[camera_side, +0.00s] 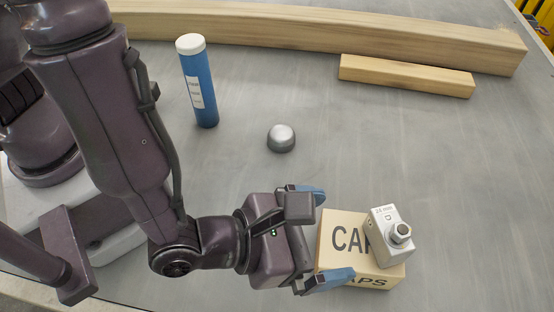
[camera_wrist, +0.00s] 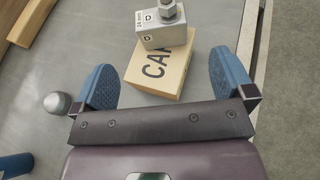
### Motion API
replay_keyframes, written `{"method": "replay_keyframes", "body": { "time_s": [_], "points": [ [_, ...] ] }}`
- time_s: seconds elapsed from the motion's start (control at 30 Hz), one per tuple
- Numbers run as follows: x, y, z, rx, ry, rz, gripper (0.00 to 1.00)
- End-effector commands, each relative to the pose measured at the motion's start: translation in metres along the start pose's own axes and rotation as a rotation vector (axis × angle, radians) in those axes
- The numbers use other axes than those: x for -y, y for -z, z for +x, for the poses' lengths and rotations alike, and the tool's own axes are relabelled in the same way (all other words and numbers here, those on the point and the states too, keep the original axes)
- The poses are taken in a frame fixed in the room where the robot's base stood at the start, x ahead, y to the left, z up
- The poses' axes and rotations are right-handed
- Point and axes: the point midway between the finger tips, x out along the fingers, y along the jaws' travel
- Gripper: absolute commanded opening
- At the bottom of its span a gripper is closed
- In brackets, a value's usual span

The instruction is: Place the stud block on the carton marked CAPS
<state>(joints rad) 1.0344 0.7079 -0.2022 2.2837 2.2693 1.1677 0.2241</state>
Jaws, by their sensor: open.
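The stud block (camera_side: 388,235) is a light grey block marked 24 mm with a hex-headed stud. It rests on top of the CAPS carton (camera_side: 338,261), towards the carton's right side in the side view. In the wrist view the block (camera_wrist: 160,36) sits at the carton's (camera_wrist: 146,78) far end, partly over the printed letters. My gripper (camera_side: 327,236) is open, its blue fingertips spread beside the carton's near end. The wrist view shows my gripper (camera_wrist: 168,85) with nothing between its fingers, and the block lies beyond the fingertips, apart from them.
A blue tube with a white cap (camera_side: 199,85) stands at the back left. A silver dome (camera_side: 281,138) sits mid-table. A long timber beam (camera_side: 330,30) and a shorter wood piece (camera_side: 405,75) lie at the back. The grey tabletop (camera_side: 480,170) is clear on the right.

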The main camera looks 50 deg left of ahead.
Motion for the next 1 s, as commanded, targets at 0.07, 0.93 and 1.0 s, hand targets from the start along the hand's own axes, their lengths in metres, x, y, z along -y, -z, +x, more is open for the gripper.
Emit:
{"method": "replay_keyframes", "body": {
  "time_s": [0.07,0.93,1.0],
  "points": [
    [0.000,0.000,0.000,0.000,0.000,0.000,1.00],
    [-0.309,-0.103,-0.207,0.423,-1.357,-2.412,1.00],
    [-0.304,-0.107,-0.219,0.460,-1.322,-2.665,1.00]
  ]
}}
